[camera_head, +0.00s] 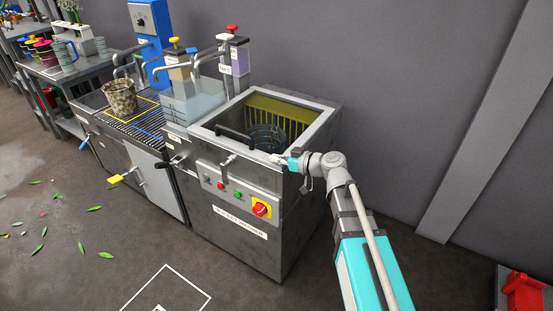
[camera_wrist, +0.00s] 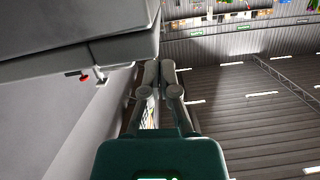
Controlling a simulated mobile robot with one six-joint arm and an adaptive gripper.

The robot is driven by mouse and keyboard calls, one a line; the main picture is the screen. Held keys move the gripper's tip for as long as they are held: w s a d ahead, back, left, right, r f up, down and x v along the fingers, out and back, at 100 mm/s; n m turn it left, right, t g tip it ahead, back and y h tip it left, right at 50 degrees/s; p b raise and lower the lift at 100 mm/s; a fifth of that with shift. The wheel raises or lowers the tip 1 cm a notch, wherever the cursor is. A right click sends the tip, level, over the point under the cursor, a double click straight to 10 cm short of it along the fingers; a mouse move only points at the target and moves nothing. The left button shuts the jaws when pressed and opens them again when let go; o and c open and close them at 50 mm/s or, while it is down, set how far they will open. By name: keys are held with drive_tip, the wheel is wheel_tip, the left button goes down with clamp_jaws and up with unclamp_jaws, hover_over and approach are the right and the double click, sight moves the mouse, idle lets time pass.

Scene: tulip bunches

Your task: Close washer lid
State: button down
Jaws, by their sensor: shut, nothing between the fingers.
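The washer (camera_head: 240,222) is a dark grey box with an open top, seen in the head view. Its light rim (camera_head: 318,128) surrounds a well with a yellow slatted inner wall and a dark wire basket (camera_head: 266,138). A black bar handle (camera_head: 233,134) crosses the well's left part. I cannot make out a separate lid panel. My gripper (camera_head: 279,159) is at the washer's front rim, near its right end; I cannot tell if it touches. In the wrist view my gripper (camera_wrist: 160,68) is shut and empty, beside a large grey slab (camera_wrist: 80,50) I cannot identify.
The washer's front has a red rotary switch (camera_head: 261,209) on a yellow plate. A sink unit with a clear tank (camera_head: 195,103) and a draining rack holding a speckled pot (camera_head: 119,97) adjoin it on the left. Leaves litter the floor. A wall stands behind; a red object (camera_head: 524,292) is lower right.

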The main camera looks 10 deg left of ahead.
wheel_tip(320, 180, up, 2)
drive_tip(key=shift+r+p, duration=0.1)
drive_tip(key=shift+p, duration=0.6)
drive_tip(key=shift+s+d+r, duration=0.15)
drive_tip(key=shift+d+r, duration=0.1)
drive_tip(key=p+v, duration=0.2)
drive_tip(key=v, duration=0.7)
drive_tip(key=shift+s, duration=0.15)
drive_tip(key=shift+d+f, duration=0.15)
drive_tip(key=s+d+f+m+g+h, duration=0.35)
drive_tip(key=d+f+m+h, duration=0.3)
drive_tip(key=d+f, duration=0.3)
drive_tip(key=s+d+f+m+g+h+p, duration=0.1)
drive_tip(key=s+d+f+m+h, duration=0.2)
drive_tip(key=d, duration=0.4)
drive_tip(key=s+d+f+m+h, duration=0.1)
drive_tip(key=s+d+m+h, duration=0.3)
drive_tip(key=d, duration=0.3)
wheel_tip(320, 180, up, 16)
drive_tip(key=w+p, duration=0.1)
drive_tip(key=p, duration=1.5)
drive_tip(key=shift+w+a+h, duration=0.2)
drive_tip(key=shift+a+h, duration=0.05)
drive_tip(key=shift+h, duration=0.2)
